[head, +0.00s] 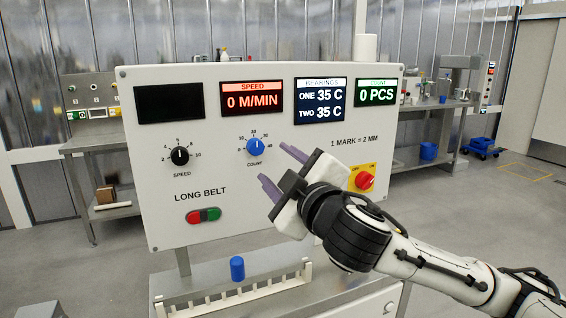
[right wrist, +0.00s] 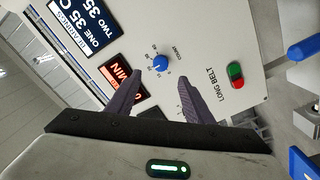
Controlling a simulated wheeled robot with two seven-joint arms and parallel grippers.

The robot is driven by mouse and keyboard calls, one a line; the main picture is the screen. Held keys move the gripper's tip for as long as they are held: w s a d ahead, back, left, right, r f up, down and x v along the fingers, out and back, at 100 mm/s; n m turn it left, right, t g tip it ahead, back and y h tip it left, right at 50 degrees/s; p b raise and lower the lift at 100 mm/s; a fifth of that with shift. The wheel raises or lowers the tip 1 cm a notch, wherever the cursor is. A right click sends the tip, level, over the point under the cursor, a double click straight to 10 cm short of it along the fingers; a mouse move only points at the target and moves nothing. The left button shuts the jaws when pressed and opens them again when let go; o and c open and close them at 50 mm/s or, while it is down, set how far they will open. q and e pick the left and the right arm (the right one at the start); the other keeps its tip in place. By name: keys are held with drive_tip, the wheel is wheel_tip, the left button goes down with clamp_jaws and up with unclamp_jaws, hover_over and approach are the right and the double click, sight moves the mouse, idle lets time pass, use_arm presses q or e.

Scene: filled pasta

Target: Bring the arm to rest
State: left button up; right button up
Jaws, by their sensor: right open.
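My right gripper (head: 277,168) is open and empty in front of the white control panel (head: 225,160), right of its middle. In the right wrist view, the right gripper's two purple-grey fingers (right wrist: 161,82) stand apart, with the blue count knob (right wrist: 160,63) beyond and between them. In the head view the blue knob (head: 255,146) is left of the fingertips and shows clear of them. The arm comes in from the lower right and hides part of the panel's lower right. My left gripper is not in view.
The panel has a black speed knob (head: 180,156), a red and green button pair (head: 203,215) and a red switch on yellow (head: 364,180). Lit displays read 0 M/MIN, 35 C twice and 0 PCS. A blue cylinder (head: 237,268) stands below at the white toothed rail (head: 250,292).

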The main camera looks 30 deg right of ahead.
drive_tip(key=shift+w+f, duration=0.1)
drive_tip(key=shift+f, duration=0.05)
idle(0.3)
drive_tip(key=s+a+f+m+g+y, duration=0.1)
drive_tip(key=s+a+f+g, duration=0.1)
drive_tip(key=f, duration=0.6)
drive_tip(key=s+a+f+g+y, duration=0.1)
drive_tip(key=a+f+g, duration=0.1)
drive_tip(key=f, duration=0.6)
drive_tip(key=s+a+f+m+g+y, duration=0.1)
drive_tip(key=s+a+f+m+g, duration=0.15)
drive_tip(key=s+f, duration=0.65)
drive_tip(key=s+a+f+m+g, duration=0.1)
drive_tip(key=s+f+g, duration=0.3)
drive_tip(key=s+f, duration=0.45)
drive_tip(key=s+a+f+m+g+y, duration=0.15)
drive_tip(key=s+f+g, duration=0.25)
drive_tip(key=s+f, duration=0.5)
drive_tip(key=w+a+f+t+y, duration=0.1)
drive_tip(key=w+a+f+t, duration=0.3)
drive_tip(key=f, duration=0.5)
drive_tip(key=shift+w+a+f+t, duration=0.2)
drive_tip(key=shift+a+t, duration=0.55)
drive_tip(key=shift+a, duration=0.3)
drive_tip(key=shift+r+y, duration=0.1)
drive_tip(key=shift+y, duration=0.15)
